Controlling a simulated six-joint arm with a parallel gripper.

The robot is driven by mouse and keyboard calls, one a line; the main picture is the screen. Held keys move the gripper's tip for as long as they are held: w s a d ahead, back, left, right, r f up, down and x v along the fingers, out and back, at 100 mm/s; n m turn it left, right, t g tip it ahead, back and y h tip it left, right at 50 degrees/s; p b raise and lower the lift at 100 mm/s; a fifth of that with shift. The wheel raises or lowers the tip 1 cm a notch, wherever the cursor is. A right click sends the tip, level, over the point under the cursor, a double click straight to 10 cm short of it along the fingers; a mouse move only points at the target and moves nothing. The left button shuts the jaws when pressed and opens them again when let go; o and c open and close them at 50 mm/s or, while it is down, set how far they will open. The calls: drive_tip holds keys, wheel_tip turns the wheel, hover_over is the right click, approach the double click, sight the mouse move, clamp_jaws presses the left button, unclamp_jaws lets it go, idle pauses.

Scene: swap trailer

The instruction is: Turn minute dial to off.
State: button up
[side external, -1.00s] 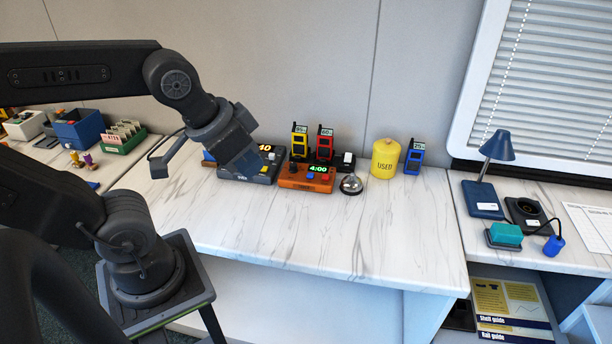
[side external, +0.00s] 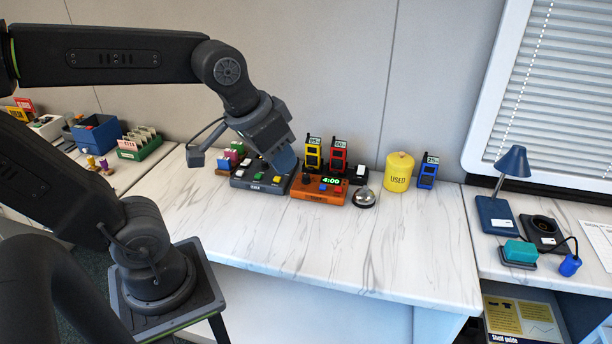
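An orange timer box (side external: 320,197) with a green 4:00 display (side external: 331,181) sits on the marble-look counter, with a dark knob (side external: 307,181) at its left and small buttons at its front. Its labels are too small to read, so I cannot tell whether the knob is the minute dial. A dark grey box (side external: 258,186) with coloured buttons stands just left of it. My gripper (side external: 287,161) points down over the grey box's right rear, close to the orange box's left side. It hides part of the grey box. Its fingers are not clear enough to show whether they are open.
Yellow (side external: 313,155) and red (side external: 338,155) handheld devices stand behind the boxes. A silver bell (side external: 364,198) is right of the orange box, with a yellow canister (side external: 399,172) and blue device (side external: 428,171) farther right. The front counter (side external: 370,245) is clear.

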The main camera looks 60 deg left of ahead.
drive_tip(key=o, duration=0.5)
drive_tip(key=w+a+n, duration=0.1)
drive_tip(key=w+a, duration=0.1)
drive_tip(key=w, duration=0.1)
drive_tip(key=w+a+n+g, duration=0.1)
drive_tip(key=w+a, duration=0.1)
drive_tip(key=w, duration=0.1)
drive_tip(key=w+a+n, duration=0.1)
drive_tip(key=w+a, duration=0.1)
drive_tip(key=w, duration=0.2)
drive_tip(key=shift+a+r+y, duration=0.1)
drive_tip(key=shift+a+y, duration=0.05)
drive_tip(key=shift+y, duration=0.15)
drive_tip(key=shift+c, duration=0.2)
drive_tip(key=shift+o, duration=0.2)
drive_tip(key=w+a+f+n+g, duration=0.2)
drive_tip(key=w+a+f, duration=0.2)
drive_tip(key=w+a, duration=0.3)
drive_tip(key=shift+w+a+n, duration=0.3)
drive_tip(key=shift+a+n, duration=0.1)
drive_tip(key=shift+a, duration=0.35)
drive_tip(key=n+g, duration=0.2)
drive_tip(key=n, duration=0.2)
hover_over(306, 175)
wheel_tip(306, 175, down, 14)
drive_tip(key=shift+h, duration=0.4)
wheel_tip(306, 175, down, 13)
drive_tip(key=shift+d+f, duration=0.1)
drive_tip(key=shift+f, duration=0.1)
drive_tip(key=c, duration=0.9)
